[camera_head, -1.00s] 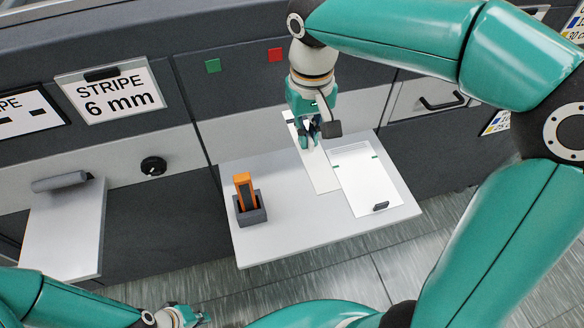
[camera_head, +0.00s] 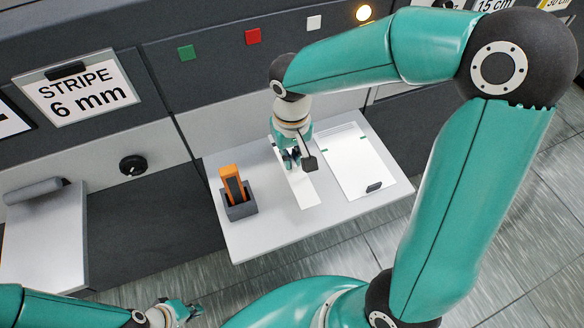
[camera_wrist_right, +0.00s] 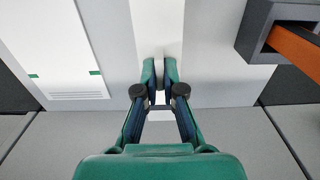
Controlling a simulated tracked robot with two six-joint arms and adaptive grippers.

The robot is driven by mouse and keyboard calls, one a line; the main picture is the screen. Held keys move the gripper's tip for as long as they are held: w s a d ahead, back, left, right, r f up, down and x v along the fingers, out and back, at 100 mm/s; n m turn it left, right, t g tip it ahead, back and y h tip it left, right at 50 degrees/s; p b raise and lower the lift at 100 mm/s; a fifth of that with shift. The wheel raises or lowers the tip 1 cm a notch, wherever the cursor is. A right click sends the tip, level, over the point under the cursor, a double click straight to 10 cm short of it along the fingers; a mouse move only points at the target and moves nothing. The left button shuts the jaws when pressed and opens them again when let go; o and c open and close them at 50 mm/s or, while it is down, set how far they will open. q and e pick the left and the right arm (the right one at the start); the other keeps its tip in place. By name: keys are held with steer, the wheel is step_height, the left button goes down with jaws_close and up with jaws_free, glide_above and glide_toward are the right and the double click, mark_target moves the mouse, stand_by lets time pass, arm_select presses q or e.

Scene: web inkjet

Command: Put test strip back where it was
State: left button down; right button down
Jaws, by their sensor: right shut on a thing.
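The test strip, a long narrow white strip (camera_head: 303,190), is over the light grey shelf (camera_head: 270,235), between the orange tool's holder and the white sheet. I cannot tell whether it touches the shelf. It also shows in the right wrist view (camera_wrist_right: 158,25), running from the top to the fingertips. My right gripper (camera_head: 291,160) is shut on the strip, with its fingertips (camera_wrist_right: 160,75) pinched together on it; they hide part of it. My left gripper (camera_head: 192,311) is low at the bottom left, away from the shelf; its finger gap is too small to make out.
A white sheet with green marks and a black clip (camera_head: 352,165) lies right of the strip. An orange tool (camera_head: 231,183) stands in a dark holder (camera_head: 240,209) on the left. The machine front (camera_head: 140,150) rises behind. The shelf's front strip is clear.

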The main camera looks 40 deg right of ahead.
mark_target(292, 170)
steer(key=shift+f, duration=2.35)
steer(key=c, duration=1.3)
jaws_free()
steer(key=shift+f, duration=0.1)
step_height(292, 170, up, 12)
steer(key=shift+r+p, duration=0.15)
steer(key=shift+p, duration=0.2)
